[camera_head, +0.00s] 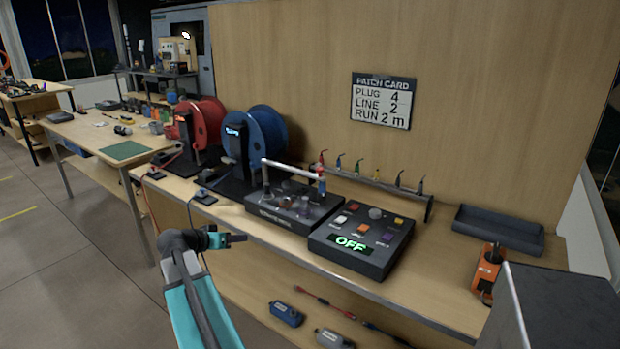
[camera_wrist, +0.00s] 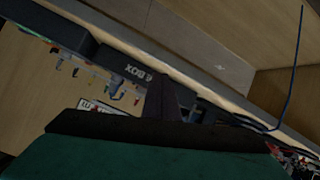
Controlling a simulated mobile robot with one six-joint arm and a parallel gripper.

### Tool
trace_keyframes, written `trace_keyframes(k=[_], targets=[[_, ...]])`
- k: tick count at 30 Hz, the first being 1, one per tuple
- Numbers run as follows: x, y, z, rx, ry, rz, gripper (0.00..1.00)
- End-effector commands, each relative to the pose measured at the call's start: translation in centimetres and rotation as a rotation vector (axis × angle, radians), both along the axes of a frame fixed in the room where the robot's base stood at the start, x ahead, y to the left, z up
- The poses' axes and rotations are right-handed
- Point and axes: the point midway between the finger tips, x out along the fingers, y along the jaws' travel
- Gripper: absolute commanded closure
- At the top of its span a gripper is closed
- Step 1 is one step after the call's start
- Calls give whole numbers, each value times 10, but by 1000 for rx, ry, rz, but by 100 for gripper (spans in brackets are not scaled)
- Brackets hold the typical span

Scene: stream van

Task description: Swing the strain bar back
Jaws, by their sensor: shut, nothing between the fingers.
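The strain bar (camera_head: 292,167) is a pale bar raised over the black box (camera_head: 272,213) on the bench. It runs from an upright post at its left to a red and blue piece at its right. My gripper (camera_head: 240,238) is shut and empty, in front of the bench edge, to the left of and lower than the bar, apart from it. In the wrist view my gripper (camera_wrist: 172,98) is dark and in the foreground. The lettered front of the black box (camera_wrist: 135,72) shows tilted there; the bar cannot be made out.
A control box (camera_head: 352,243) reading OFF stands right of the black box. Red (camera_head: 208,122) and blue (camera_head: 268,140) reels stand behind left. Several coloured plugs line a rack (camera_head: 385,185) behind. An empty tray (camera_head: 498,228) and orange device (camera_head: 488,268) are at right. Floor at left is clear.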

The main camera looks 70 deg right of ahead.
Motion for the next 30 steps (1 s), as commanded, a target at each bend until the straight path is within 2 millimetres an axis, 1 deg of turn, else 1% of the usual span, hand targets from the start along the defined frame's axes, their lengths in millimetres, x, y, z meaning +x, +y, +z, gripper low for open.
trace_keyframes(k=[1, 3, 5, 6, 9, 12, 15, 18, 20, 30], targets=[[-10, -16, 19, -46, -28, -34, 100], [-24, -33, 47, -112, -64, -78, 100], [-37, -48, 72, -168, -95, -117, 100], [-47, -56, 88, -206, -114, -141, 100], [-69, -73, 124, -292, -157, -194, 100], [-88, -84, 153, -359, -190, -235, 100], [-100, -90, 173, -405, -211, -260, 100], [-107, -93, 182, -427, -220, -273, 100], [-108, -94, 185, -433, -221, -277, 100], [-108, -94, 184, -431, -221, -276, 100]])
